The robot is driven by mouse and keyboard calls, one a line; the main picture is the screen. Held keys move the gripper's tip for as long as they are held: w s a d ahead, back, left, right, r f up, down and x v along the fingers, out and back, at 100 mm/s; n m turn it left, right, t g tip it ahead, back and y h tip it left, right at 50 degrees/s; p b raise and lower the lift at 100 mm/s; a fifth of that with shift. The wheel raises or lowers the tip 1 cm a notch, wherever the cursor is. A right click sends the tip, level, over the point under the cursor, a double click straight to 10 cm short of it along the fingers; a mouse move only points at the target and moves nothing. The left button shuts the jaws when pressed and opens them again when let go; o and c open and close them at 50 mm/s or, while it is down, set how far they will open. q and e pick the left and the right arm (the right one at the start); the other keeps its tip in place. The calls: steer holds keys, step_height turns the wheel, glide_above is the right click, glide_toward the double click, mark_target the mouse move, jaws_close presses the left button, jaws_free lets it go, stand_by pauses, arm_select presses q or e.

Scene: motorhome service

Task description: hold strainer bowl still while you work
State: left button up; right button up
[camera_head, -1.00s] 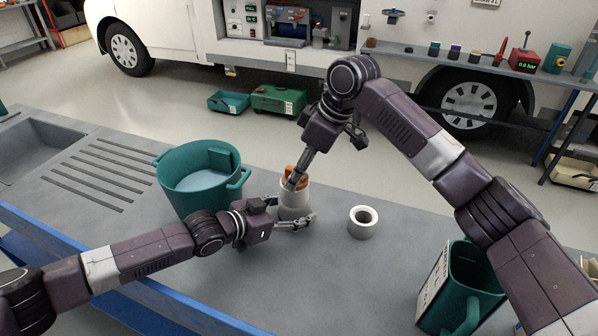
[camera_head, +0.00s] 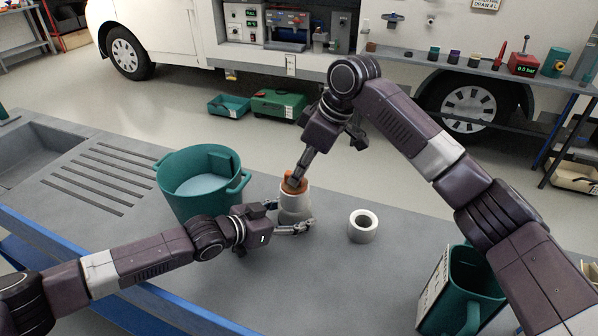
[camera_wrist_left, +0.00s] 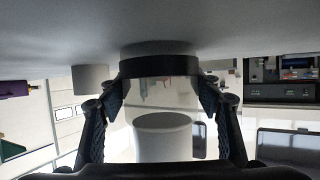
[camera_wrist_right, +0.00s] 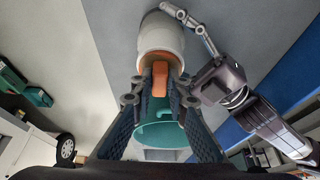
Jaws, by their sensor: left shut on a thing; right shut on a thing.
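The strainer bowl (camera_head: 293,214) stands upright on the grey bench as a pale cylinder. In the left wrist view, upside down, the bowl (camera_wrist_left: 146,108) looks clear, with a dark ring and a white cylinder (camera_wrist_left: 163,137) inside. My left gripper (camera_head: 292,217) is shut around its side low down, one finger on each flank (camera_wrist_left: 160,100). An orange part (camera_head: 291,186) with a raised grip sits at the bowl's top. My right gripper (camera_head: 297,180) comes from above and is shut on that orange grip (camera_wrist_right: 160,76). The contact is partly hidden by the fingers.
A teal bucket (camera_head: 172,182) stands just left of the bowl. A white ring (camera_head: 351,230) lies to the right. A teal bin (camera_head: 477,275) stands at the lower right, beneath my right arm. Bench between ring and bin is clear. A sink (camera_head: 40,150) is at far left.

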arm_select(q)
steer(key=shift+f, duration=0.1)
arm_select(e)
steer(key=shift+r, duration=0.65)
jaws_close()
steer(key=shift+o, duration=0.7)
jaws_free()
jaws_close()
steer(key=shift+r, duration=3.45)
